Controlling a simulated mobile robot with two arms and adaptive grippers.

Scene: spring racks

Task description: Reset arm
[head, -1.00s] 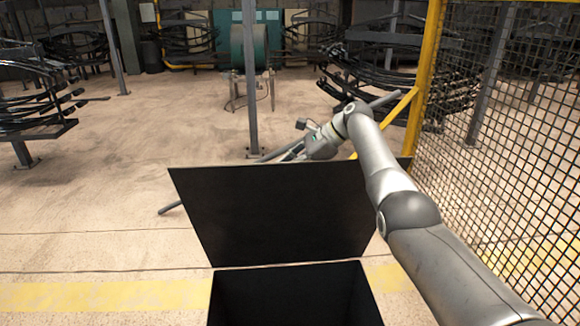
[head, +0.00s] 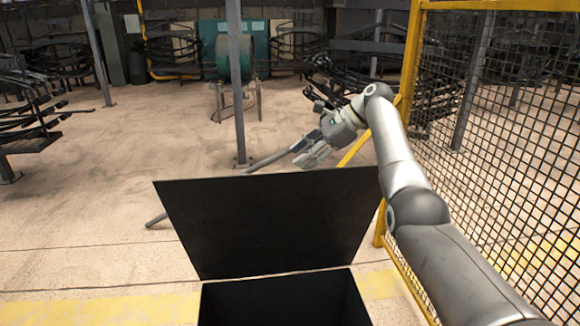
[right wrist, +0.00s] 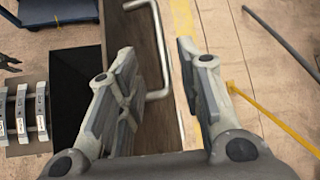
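My right arm reaches from the lower right of the head view. Its gripper (head: 307,152) hangs in the air above and beyond the raised lid of a black box. In the right wrist view its two fingers (right wrist: 155,55) stand apart with nothing gripped between them. Floor, a pale bent metal bar (right wrist: 160,60) and a dark panel show in the gap, farther off. My left gripper is not seen in the head view.
The open black box (head: 285,300) with its upright lid (head: 265,220) stands in front. A yellow-framed mesh fence (head: 500,150) is close on the right. A grey post (head: 237,80) and dark spring racks (head: 30,110) stand behind.

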